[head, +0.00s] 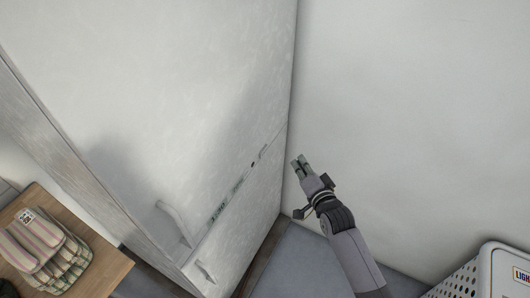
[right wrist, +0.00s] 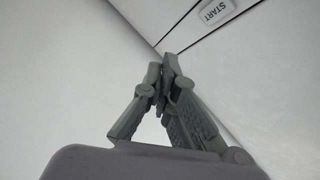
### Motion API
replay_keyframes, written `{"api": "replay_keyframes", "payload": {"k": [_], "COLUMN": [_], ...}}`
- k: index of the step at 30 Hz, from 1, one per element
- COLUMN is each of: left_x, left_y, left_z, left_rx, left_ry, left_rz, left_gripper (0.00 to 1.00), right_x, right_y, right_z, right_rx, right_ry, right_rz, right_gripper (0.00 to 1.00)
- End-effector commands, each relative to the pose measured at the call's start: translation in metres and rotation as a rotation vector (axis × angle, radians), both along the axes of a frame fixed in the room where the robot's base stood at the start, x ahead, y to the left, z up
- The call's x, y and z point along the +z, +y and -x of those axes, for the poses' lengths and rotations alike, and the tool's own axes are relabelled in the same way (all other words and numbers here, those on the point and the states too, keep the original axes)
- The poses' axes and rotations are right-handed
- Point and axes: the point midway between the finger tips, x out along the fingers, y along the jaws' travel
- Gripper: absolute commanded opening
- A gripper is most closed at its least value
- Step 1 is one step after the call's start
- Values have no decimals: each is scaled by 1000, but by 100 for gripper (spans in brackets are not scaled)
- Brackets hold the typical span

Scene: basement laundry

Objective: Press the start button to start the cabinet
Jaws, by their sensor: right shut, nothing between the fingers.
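The tall white cabinet (head: 150,110) fills the left of the head view. Its front has a strip with a small display (head: 217,213), a dark round spot (head: 253,164) and small labels too small to read. In the right wrist view a light button marked START (right wrist: 215,12) shows at the top, on the cabinet front (right wrist: 260,60). My right gripper (head: 298,162) is shut and empty, to the right of the strip in the head view. In the right wrist view its fingertips (right wrist: 163,62) lie below and left of the button, apart from it. My left gripper is not in view.
A handle (head: 174,222) and a lower handle (head: 205,271) stick out from the cabinet. A bare white wall (head: 420,100) stands at right. A wooden table (head: 105,272) with folded striped cloths (head: 45,250) is at lower left, and a white perforated basket (head: 490,262) at lower right.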

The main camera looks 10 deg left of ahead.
Motion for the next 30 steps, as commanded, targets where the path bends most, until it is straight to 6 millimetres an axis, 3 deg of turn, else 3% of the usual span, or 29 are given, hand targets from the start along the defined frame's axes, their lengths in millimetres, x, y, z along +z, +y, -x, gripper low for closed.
{"api": "replay_keyframes", "payload": {"k": [9, 15, 30], "left_x": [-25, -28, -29], "left_y": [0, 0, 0], "left_z": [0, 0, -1], "left_rx": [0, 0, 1], "left_ry": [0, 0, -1], "left_rz": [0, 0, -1], "left_gripper": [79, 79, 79], "right_x": [-3, -1, 0], "right_y": [43, 61, 69], "right_z": [-18, -26, -28], "right_rx": [0, -1, 0], "right_ry": [0, 0, 1], "right_rz": [-4, -2, 0], "right_gripper": [0, 0, 0]}}
